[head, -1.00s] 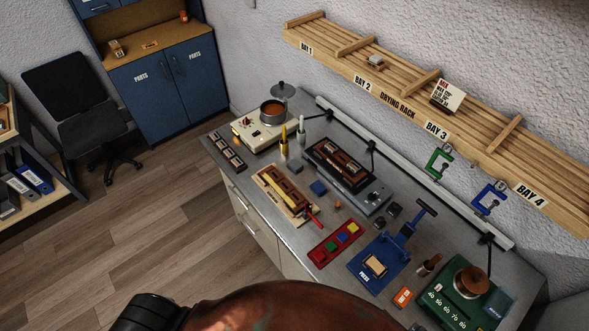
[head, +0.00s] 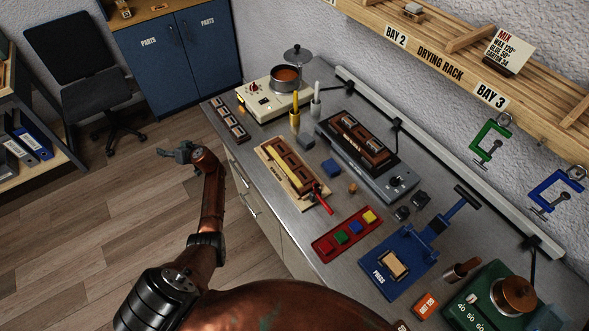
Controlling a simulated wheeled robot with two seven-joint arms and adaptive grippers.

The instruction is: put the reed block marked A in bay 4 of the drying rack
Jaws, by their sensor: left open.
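The drying rack (head: 420,52) is a slatted wooden shelf on the wall at the upper right. Its BAY 2 and BAY 3 labels show; bay 4 is outside the picture. Brown blocks sit in a wooden jig (head: 268,160) with a yellow bar, in a dark tray (head: 381,163) on a grey unit, and in a row (head: 229,122) at the bench's left end. I cannot read a letter A on any of them. My left gripper (head: 168,152) is open and empty, over the floor left of the bench. My right gripper is not in view.
On the bench stand a hotplate with a pot (head: 286,79), a red tray of coloured blocks (head: 345,234), a blue press (head: 395,262) and a green dial device (head: 487,298). Green (head: 489,141) and blue (head: 556,190) clamps hang below the rack.

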